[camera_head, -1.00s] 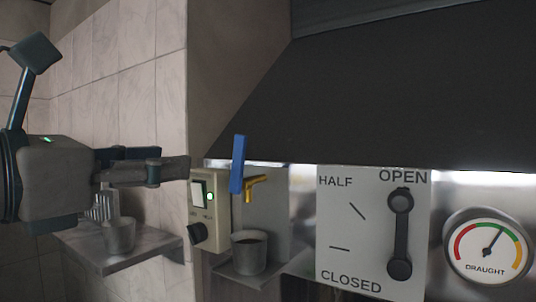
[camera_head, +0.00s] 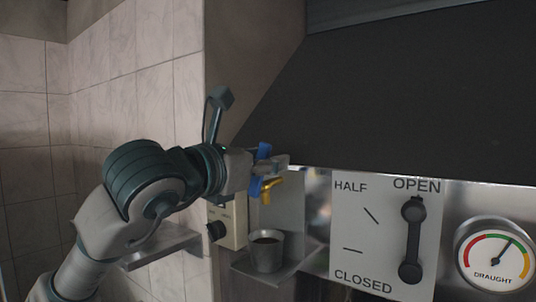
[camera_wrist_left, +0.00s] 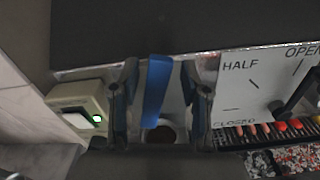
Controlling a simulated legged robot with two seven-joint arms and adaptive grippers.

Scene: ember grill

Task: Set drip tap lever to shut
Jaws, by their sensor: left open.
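In the left wrist view the lever (camera_wrist_left: 156,90) is between the two fingers of my left gripper (camera_wrist_left: 160,98), with gaps on both sides. The left gripper is open. The tap's spout points down over a grey cup (camera_head: 267,252) with dark contents. My right gripper is not in view.
The cup stands on a small metal shelf (camera_head: 240,266). The dark hood (camera_head: 420,100) slopes overhead.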

